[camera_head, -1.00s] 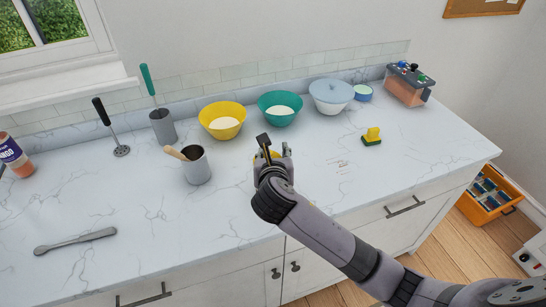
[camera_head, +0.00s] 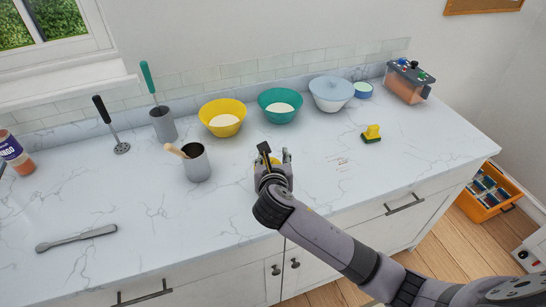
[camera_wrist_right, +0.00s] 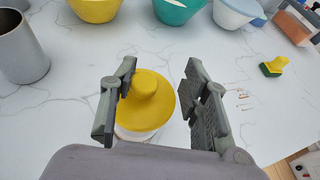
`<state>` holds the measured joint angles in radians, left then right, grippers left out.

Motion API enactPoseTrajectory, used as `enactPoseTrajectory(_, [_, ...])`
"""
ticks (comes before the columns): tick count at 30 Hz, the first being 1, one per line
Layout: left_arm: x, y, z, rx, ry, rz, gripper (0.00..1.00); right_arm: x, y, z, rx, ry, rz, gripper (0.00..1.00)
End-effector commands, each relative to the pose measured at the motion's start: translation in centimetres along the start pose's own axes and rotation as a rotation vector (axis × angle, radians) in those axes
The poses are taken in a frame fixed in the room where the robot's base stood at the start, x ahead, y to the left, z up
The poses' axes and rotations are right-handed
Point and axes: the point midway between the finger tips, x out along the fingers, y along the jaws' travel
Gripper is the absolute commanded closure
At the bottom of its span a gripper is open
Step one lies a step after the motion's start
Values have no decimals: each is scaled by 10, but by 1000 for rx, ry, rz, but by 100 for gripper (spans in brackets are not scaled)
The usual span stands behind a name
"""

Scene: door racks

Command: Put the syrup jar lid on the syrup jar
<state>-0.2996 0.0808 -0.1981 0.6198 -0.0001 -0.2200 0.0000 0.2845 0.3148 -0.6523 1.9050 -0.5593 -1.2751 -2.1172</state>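A yellow lid with a rounded knob (camera_wrist_right: 148,95) shows between the fingers of my right gripper (camera_wrist_right: 162,98) in the right wrist view. A white rim or body (camera_wrist_right: 136,135) shows just below the lid's near edge; most of it is hidden, and I cannot tell how firmly the lid sits on it. The right gripper is open, with one finger near the lid's left side and a gap on the right. In the head view, the right gripper (camera_head: 275,158) is over the counter's middle and hides nearly all of the lid. My left gripper is not in view.
A grey utensil cup (camera_head: 197,165) stands left of the gripper. A yellow-green sponge (camera_head: 371,134) lies right. The counter's front left is clear except for a grey utensil (camera_head: 77,238).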

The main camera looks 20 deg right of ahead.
Motion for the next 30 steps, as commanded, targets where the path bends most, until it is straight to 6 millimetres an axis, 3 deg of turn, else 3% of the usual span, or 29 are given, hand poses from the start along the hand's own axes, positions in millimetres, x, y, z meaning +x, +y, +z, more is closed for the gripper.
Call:
enactPoseTrajectory(7, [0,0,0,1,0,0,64,0,0,0,1,0,0,40])
enactPoseTrajectory(16, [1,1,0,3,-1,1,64,0,0,2,2,0,0,40])
enactPoseTrajectory(20, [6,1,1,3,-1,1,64,-4,0,11,6,-2,1,40])
enactPoseTrajectory(30, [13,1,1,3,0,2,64,-78,1,10,2,-1,5,40])
